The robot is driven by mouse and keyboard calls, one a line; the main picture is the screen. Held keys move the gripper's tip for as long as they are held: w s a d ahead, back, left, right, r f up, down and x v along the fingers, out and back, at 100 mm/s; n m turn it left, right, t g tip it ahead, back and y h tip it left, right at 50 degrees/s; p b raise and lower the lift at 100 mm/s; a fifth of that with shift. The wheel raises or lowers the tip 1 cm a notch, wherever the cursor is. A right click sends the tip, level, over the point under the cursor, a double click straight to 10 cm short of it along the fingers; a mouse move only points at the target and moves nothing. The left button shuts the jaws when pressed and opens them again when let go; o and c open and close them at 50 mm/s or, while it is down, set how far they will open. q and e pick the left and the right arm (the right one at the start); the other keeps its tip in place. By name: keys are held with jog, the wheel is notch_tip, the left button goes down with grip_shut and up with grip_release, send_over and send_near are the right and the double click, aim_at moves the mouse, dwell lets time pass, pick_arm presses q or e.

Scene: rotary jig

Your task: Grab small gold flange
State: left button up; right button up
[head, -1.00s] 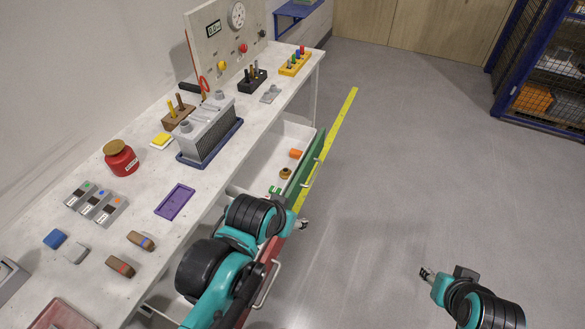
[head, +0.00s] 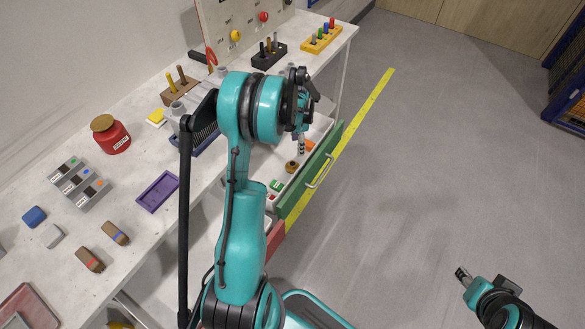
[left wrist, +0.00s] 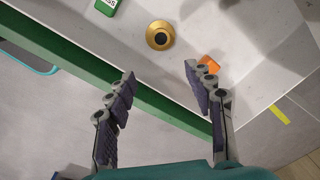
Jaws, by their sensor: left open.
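The small gold flange (head: 291,166) lies in the open green-fronted drawer (head: 323,160). In the left wrist view the flange (left wrist: 160,35) is a round gold ring with a dark centre, on the pale drawer floor. My left gripper (head: 302,143) is over the drawer, pointing down. In the left wrist view its fingers (left wrist: 160,72) are spread and empty, with the flange beyond the fingertips, between their lines and apart from them. My right gripper (head: 462,274) is over the floor at the lower right, too small to tell its opening.
An orange piece (left wrist: 208,62) lies beside the flange in the drawer, close to one finger. A green-and-white item (left wrist: 107,6) lies on the other side. The drawer's green front wall (left wrist: 75,62) runs near the fingers. The workbench (head: 130,185) holds several parts.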

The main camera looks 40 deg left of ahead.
pick_arm(q)
jog(key=b, duration=0.1)
send_over(293, 164)
jog(key=shift+m+g, duration=0.3)
jog(key=f, duration=0.6)
jog(key=shift+w+a+f, duration=0.2)
jog(key=shift+a+f, duration=0.1)
jog(key=shift+a, duration=0.05)
jog(key=f+b, duration=0.1)
jog(key=f, duration=0.1)
jog(key=f+b, duration=0.2)
jog(key=f, duration=0.1)
jog(key=shift+s+d+f, duration=0.1)
jog(key=shift+d+f, duration=0.1)
jog(key=shift+f, duration=0.1)
jog(key=shift+r, duration=0.15)
grip_shut()
